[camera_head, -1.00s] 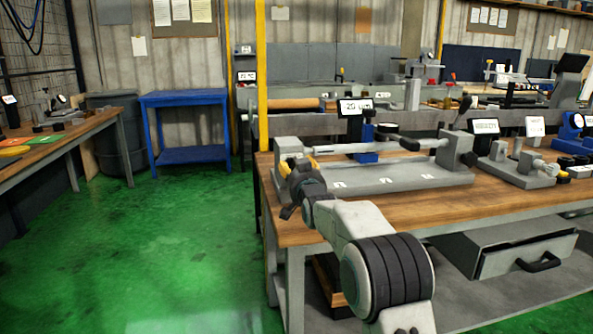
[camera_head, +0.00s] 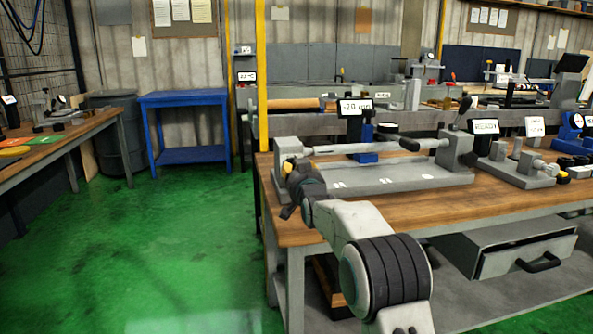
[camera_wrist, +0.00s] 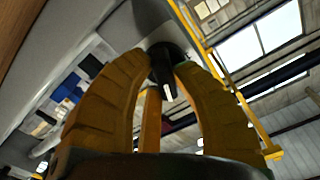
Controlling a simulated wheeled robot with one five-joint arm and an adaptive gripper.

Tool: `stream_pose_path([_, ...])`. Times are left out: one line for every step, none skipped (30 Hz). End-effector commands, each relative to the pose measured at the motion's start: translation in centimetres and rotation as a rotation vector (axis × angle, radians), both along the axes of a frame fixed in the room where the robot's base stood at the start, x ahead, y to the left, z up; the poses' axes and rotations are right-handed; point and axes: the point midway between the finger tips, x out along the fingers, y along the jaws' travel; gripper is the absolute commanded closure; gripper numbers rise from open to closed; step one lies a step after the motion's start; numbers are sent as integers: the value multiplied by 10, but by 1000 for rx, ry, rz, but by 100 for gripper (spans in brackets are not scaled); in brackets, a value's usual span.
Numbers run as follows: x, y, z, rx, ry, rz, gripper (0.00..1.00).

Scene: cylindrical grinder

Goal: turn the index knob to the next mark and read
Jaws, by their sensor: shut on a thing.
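The grey bench fixture (camera_head: 390,179) stands on the wooden workbench, with a round bar between its two end blocks. My gripper (camera_head: 287,165) is at its left end block (camera_head: 289,148), where the knob is hidden in the head view. In the wrist view, the yellow fingers of my gripper (camera_wrist: 165,65) are closed around a dark knob (camera_wrist: 163,52). The small black display (camera_head: 356,107) behind the bar shows a reading that looks like -20 µm; its small text is not fully clear.
Another grey fixture (camera_head: 520,172) and small gauges stand further right on the workbench (camera_head: 440,205). An open drawer (camera_head: 525,248) juts out below. The green floor (camera_head: 170,240) at left is clear.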

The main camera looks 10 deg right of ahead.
Motion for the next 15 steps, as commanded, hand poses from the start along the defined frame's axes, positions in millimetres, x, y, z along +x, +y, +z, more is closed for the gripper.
stream_pose_path([0,1,1,0,-1,1,98])
stream_pose_path([0,1,1,0,-1,1,100])
stream_pose_path([0,1,1,0,-2,1,100])
stream_pose_path([0,1,1,0,-2,1,100])
stream_pose_path([0,1,1,0,-2,1,100])
stream_pose_path([0,1,1,0,-2,1,100])
stream_pose_path([0,1,1,2,-3,1,100])
stream_pose_path([0,1,1,3,-3,1,100])
stream_pose_path([0,1,0,8,-3,1,100])
stream_pose_path([0,1,0,13,-4,1,100])
stream_pose_path([0,1,0,20,-4,2,100])
stream_pose_path([0,1,0,32,-4,2,100])
stream_pose_path([0,1,-1,42,-5,1,100])
stream_pose_path([0,1,-1,55,-5,1,100])
stream_pose_path([0,1,-2,74,-4,2,100])
